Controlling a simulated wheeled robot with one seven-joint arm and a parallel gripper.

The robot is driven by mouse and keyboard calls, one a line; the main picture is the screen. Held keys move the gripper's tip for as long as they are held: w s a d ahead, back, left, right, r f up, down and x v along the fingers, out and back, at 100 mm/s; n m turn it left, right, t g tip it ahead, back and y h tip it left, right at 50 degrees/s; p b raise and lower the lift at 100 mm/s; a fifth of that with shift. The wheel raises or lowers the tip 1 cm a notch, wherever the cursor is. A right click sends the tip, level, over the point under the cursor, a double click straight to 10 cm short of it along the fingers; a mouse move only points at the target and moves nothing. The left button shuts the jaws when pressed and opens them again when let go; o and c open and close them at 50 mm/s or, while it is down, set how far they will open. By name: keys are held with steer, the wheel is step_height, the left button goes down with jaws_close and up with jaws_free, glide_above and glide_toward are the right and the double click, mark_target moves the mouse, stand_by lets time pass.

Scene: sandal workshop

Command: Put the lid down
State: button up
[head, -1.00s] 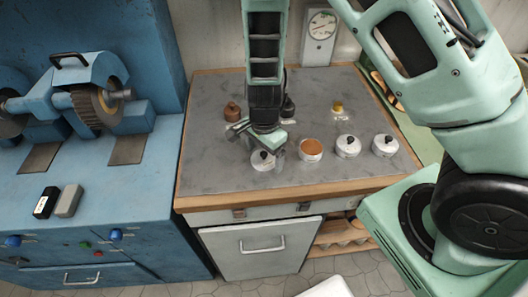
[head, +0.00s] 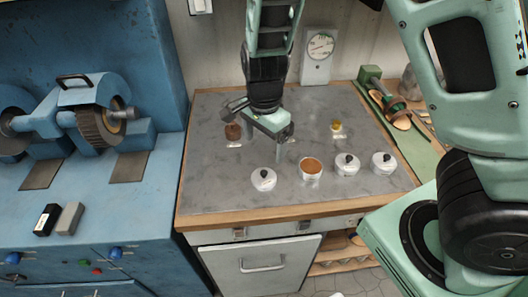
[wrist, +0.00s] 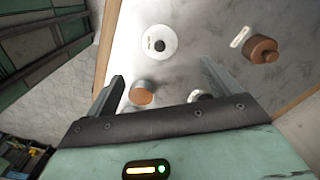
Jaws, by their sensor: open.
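A round pale lid (head: 263,183) with a dark knob is at the front left of the grey worktop, level and still. I cannot tell whether it lies directly on the top or on a low pot. It also shows from above in the wrist view (wrist: 159,42). An open pot (head: 311,168) with orange-brown contents stands to its right, apart from it. My gripper (head: 264,146) is open and empty, raised behind the lid and clear of it. The open jaws (wrist: 160,84) also show in the wrist view, with nothing held between them.
Two lidded pots (head: 347,165) (head: 384,163) stand to the right. A brown jar (head: 232,132) is at the left behind a label, and a small yellow item (head: 336,126) is farther back. A dial scale (head: 319,55) stands at the back. A blue grinder bench (head: 100,185) adjoins on the left.

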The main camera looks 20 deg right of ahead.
steer(key=s+a+r+n, duration=0.3)
steer(key=s+r+n, duration=0.3)
steer(key=s+n, duration=0.4)
steer(key=s+a+r+n, duration=0.3)
steer(key=s+r+n, duration=0.3)
steer(key=s+n, duration=0.4)
steer(key=shift+a+n+y, duration=0.2)
steer(key=shift+n+y, duration=0.1)
steer(key=shift+n, duration=0.6)
steer(key=shift+r, duration=0.1)
